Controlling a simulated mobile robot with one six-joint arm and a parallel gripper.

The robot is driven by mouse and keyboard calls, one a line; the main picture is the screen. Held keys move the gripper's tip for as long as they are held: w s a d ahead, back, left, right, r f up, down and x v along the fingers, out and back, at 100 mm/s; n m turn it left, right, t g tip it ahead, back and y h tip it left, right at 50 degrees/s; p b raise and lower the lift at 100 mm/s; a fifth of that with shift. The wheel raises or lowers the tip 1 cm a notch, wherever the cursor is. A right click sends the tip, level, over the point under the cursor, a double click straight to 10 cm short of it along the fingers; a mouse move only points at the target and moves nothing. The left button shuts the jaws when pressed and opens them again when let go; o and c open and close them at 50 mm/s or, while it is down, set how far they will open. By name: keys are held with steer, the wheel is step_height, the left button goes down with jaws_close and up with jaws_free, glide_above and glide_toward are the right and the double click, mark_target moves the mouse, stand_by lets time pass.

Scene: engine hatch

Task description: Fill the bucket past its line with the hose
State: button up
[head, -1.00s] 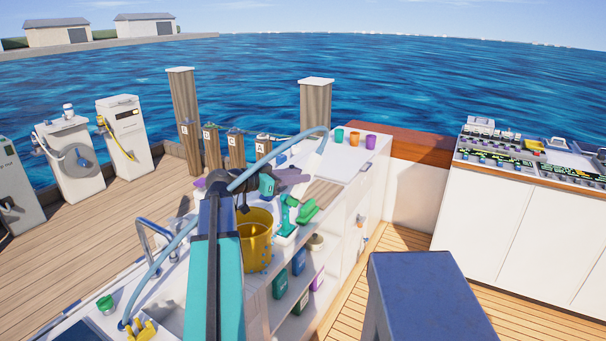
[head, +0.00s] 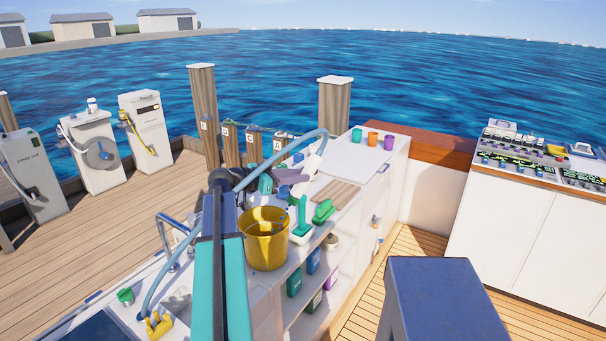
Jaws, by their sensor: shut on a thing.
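The yellow bucket (head: 266,246) stands upright on the white counter, just right of my arm. Small blue drops show at its mouth; its fill line and the water level cannot be made out. The light blue hose (head: 294,146) rises from beside a yellow fitting at the lower left, passes behind my arm, and arches to the upper right. My gripper (head: 240,182) is dark, mostly hidden by my arm, above and left of the bucket. It is shut on the hose, though the fingertips are not clear.
A green brush (head: 301,217) and green scoop-like item (head: 323,211) lie right of the bucket. Three small cups (head: 373,139) stand at the counter's far end. A metal tap (head: 166,238) stands left of my arm. Shelves (head: 318,275) below hold coloured containers.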

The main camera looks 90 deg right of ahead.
steer(key=shift+w+d+f+p, duration=0.1)
steer(key=shift+w+d+p, duration=0.15)
steer(key=shift+w, duration=0.35)
steer(key=shift+w+d+f+p, duration=0.1)
steer(key=shift+w+d, duration=0.15)
steer(key=shift+w, duration=0.35)
steer(key=shift+w, duration=0.1)
